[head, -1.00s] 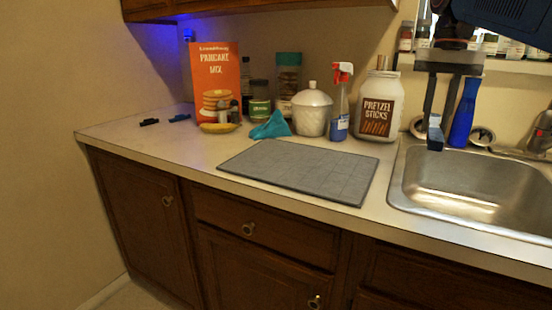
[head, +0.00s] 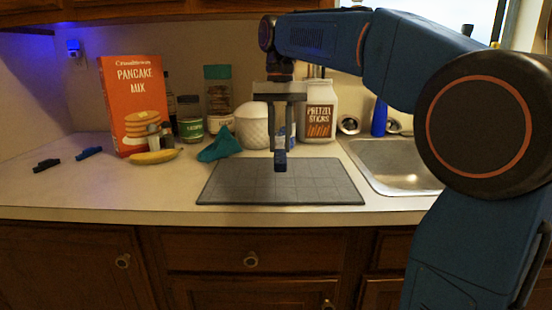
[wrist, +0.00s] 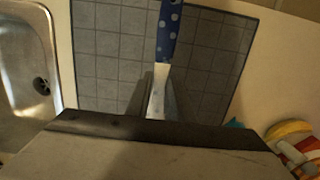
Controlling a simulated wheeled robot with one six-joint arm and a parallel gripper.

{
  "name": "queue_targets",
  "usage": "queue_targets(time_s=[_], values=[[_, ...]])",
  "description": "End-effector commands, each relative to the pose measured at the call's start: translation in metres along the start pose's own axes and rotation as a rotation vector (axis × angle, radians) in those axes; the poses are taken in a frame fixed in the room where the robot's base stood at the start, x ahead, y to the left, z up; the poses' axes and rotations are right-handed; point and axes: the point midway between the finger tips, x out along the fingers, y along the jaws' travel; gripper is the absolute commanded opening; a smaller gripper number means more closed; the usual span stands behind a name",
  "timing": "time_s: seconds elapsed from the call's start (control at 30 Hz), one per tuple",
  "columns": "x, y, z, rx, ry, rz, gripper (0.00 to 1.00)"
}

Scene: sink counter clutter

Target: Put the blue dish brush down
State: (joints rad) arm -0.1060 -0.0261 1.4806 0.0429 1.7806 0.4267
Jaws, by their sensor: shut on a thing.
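The blue dish brush (head: 281,163) hangs from my gripper (head: 286,145) over the grey mat (head: 225,190) in the head view. In the wrist view its blue handle with white dots (wrist: 168,30) points away from the gripper, and its pale neck (wrist: 157,92) runs down between the fingers. My gripper is shut on the brush. The rest of the brush is hidden by the gripper body. The gap between brush and mat cannot be judged exactly. The mat also shows bare in the wrist view (wrist: 110,65).
A banana (head: 155,157) and pancake mix box (head: 133,100) are left. The sink (head: 390,165) is right. The mat has no other objects on it.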

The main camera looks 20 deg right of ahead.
Motion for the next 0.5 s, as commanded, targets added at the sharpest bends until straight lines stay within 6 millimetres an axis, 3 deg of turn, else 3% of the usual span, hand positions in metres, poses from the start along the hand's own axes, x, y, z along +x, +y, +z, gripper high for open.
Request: queue_targets(time_s=[0.5], values=[[0.045, 0.0, -0.004, 0.0, 0.0, 0.0, 0.03]])
